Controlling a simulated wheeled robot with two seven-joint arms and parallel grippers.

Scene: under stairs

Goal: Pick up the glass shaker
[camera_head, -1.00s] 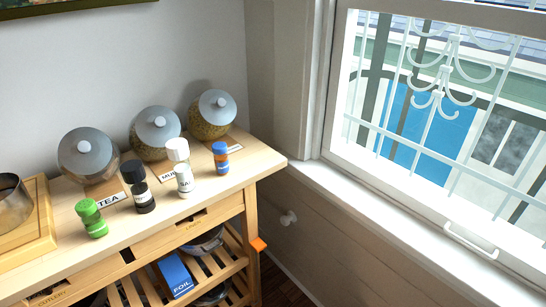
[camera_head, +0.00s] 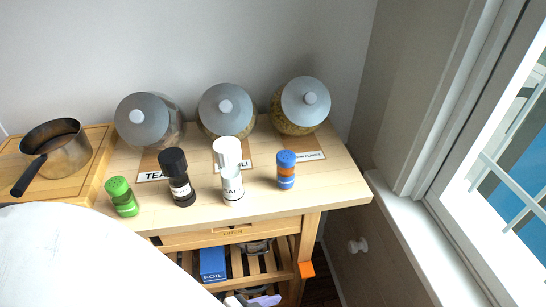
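Several shakers stand upright in a row near the front of the wooden table (camera_head: 345,190). One is clear glass with a white cap and a label, the glass shaker (camera_head: 231,184). To its left are a black-capped dark shaker (camera_head: 181,191) and a small green shaker (camera_head: 122,197). To its right is a blue-capped shaker (camera_head: 286,170) with an orange band. The shakers stand apart from one another. Neither of my grippers shows. A large white surface at the lower left, probably part of my arm, covers the table's front left.
Three round jars with grey lids (camera_head: 142,121) stand behind the shakers. A metal pot (camera_head: 62,155) with a dark handle sits on a wooden board at the left. A blue foil box (camera_head: 213,263) lies on the shelf below. A window sill (camera_head: 425,240) is at the right.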

